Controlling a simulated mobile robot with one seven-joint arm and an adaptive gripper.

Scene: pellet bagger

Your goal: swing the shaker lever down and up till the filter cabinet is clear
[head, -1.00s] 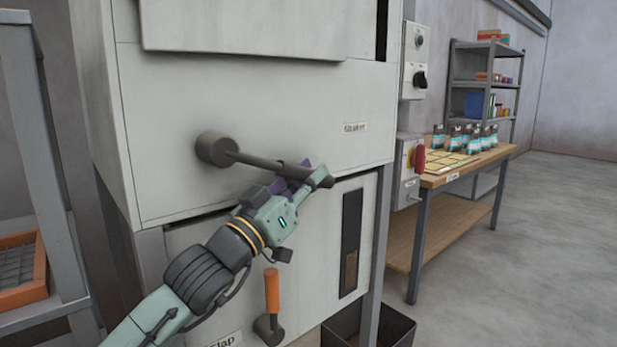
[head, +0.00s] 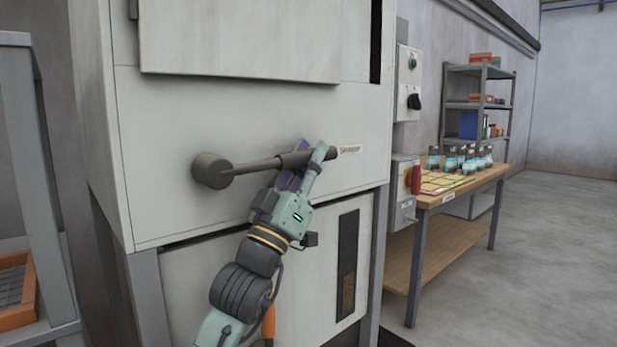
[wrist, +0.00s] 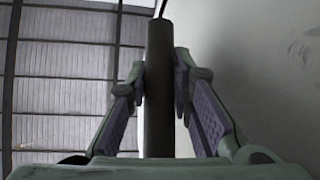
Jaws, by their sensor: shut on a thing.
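The shaker lever (head: 258,166) is a dark bar on a round hub (head: 212,171) on the front of the pale filter cabinet (head: 160,115). It points right and slightly up, its tip near the "Shaker" label (head: 349,149). My gripper (head: 305,165) is shut on the lever's grip near its outer end, coming from below. In the wrist view the dark grip (wrist: 159,90) stands between the two purple-padded fingers. The inside of the cabinet is hidden.
An orange flap handle (head: 268,322) is partly hidden behind my arm. A dark window strip (head: 347,262) is on the lower panel. Switch boxes (head: 409,80) and a workbench (head: 465,188) with bottles stand to the right. A grey rack (head: 22,150) stands at left. Open floor lies at right.

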